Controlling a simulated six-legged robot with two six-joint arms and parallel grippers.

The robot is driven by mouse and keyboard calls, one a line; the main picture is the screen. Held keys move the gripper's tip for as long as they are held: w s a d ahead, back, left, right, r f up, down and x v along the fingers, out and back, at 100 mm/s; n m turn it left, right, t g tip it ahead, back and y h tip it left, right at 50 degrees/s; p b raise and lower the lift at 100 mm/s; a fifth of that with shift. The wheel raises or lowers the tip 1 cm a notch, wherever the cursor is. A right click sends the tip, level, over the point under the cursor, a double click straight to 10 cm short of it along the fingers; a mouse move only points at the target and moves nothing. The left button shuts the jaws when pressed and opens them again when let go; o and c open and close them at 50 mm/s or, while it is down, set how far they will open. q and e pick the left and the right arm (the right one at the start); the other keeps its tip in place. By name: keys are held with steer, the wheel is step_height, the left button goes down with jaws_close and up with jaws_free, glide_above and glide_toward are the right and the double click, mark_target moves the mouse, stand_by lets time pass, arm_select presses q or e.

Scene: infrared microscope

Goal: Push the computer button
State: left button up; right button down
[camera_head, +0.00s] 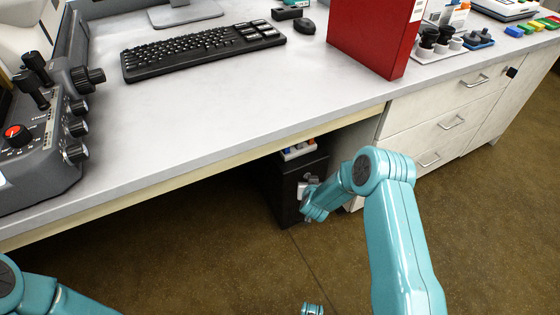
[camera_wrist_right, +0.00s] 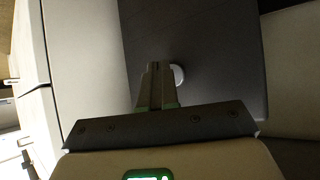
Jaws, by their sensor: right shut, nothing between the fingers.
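The black computer tower (camera_head: 289,188) stands on the floor under the desk, partly hidden by my right arm. In the right wrist view its dark face (camera_wrist_right: 220,60) fills the middle. A round, pale button (camera_wrist_right: 179,75) shows on that face, just right of my right gripper's fingertips (camera_wrist_right: 158,67), which partly cover it. My right gripper (camera_head: 302,188) is shut and empty, close in front of the tower. I cannot tell whether the fingertips touch the face or the button.
The desk edge (camera_head: 200,180) runs above the tower. A white drawer cabinet (camera_head: 440,125) stands just right of it. A small tray with coloured items (camera_head: 298,150) sits on the tower. A keyboard (camera_head: 205,50), a red binder (camera_head: 375,35) and the microscope (camera_head: 45,120) stand on the desk.

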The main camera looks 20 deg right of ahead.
steer(key=shift+w, duration=0.35)
stand_by(0.4)
steer(key=shift+s, duration=0.6)
steer(key=shift+s, duration=0.1)
steer(key=s, duration=0.2)
steer(key=s+p, duration=0.1)
steer(key=s, duration=0.3)
steer(key=shift+d+p, duration=0.25)
steer(key=shift+p, duration=0.05)
steer(key=shift+w, duration=0.1)
